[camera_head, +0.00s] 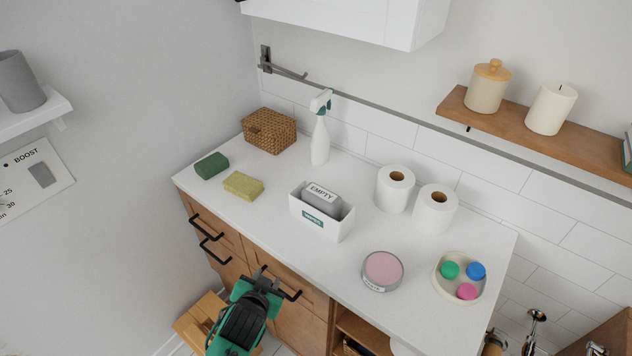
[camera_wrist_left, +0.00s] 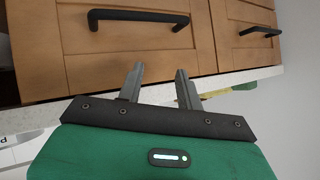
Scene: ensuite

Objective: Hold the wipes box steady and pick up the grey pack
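The white wipes box (camera_head: 312,222), with a teal label on its front, stands on the white counter. The grey pack (camera_head: 322,204) sits inside it, tilted, with its top above the rim and a white "EMPTY" label. Its lower part is hidden by the box walls. My left gripper (camera_head: 264,274) is below the counter's front edge, in front of the drawers and apart from the box. In the left wrist view its two fingers (camera_wrist_left: 160,70) are spread with nothing between them. My right gripper is not in view.
On the counter (camera_head: 300,249) are a green sponge (camera_head: 211,165), yellow sponge (camera_head: 243,185), wicker basket (camera_head: 270,130), spray bottle (camera_head: 320,143), two paper rolls (camera_head: 394,190), a pink-topped tin (camera_head: 382,270) and a tray (camera_head: 443,286). Black drawer handles (camera_head: 208,252) project near my left gripper.

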